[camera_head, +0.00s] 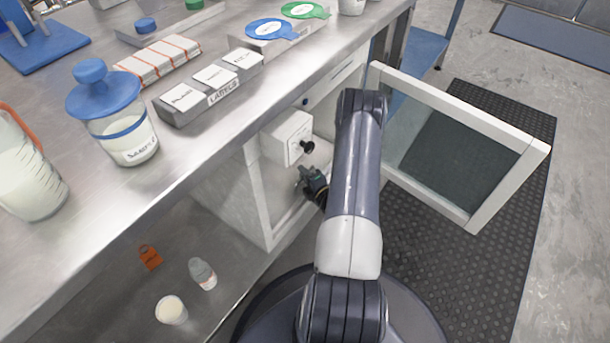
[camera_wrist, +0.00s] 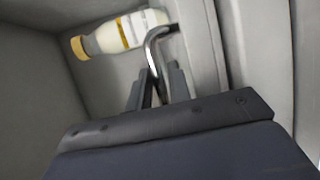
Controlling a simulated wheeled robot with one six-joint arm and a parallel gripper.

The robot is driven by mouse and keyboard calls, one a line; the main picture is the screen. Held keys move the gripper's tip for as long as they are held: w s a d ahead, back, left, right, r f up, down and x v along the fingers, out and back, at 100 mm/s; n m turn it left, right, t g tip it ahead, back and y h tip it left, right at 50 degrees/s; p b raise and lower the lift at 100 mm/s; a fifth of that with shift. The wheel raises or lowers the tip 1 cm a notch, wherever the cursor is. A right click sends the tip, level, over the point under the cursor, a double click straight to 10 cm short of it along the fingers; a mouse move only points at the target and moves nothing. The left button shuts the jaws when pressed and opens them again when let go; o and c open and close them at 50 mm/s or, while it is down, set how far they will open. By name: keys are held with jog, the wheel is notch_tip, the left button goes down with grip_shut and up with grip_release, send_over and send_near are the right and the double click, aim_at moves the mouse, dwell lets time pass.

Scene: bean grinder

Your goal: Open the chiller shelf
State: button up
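The chiller is a white cabinet under the bench. Its framed glass door (camera_head: 455,140) stands swung wide open to the right. My gripper (camera_head: 308,182) reaches into the cabinet opening, low inside. In the wrist view, a bent shiny metal handle (camera_wrist: 152,50) passes between the fingers of my gripper (camera_wrist: 158,88). The fingers look closed on it, with little gap on either side. A bottle (camera_wrist: 118,33) with a yellow cap and a pale label lies across the wrist view just beyond the handle. The shelf itself is largely hidden by my arm in the head view.
A white box (camera_head: 287,138) with a black knob sits inside the cabinet above my gripper. The open door hangs over a dark mat (camera_head: 440,255) to the right of my arm. The bench top (camera_head: 60,260) carries a blue-lidded jar (camera_head: 130,140) and label blocks (camera_head: 212,88).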

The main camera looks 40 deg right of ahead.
grip_shut()
jog(key=shift+s, duration=0.1)
dwell(0.3)
jog(key=s+d, duration=0.4)
jog(key=s, duration=0.8)
jog(key=s+d, duration=0.4)
jog(key=s, duration=0.9)
jog(key=shift+d, duration=0.4)
grip_release()
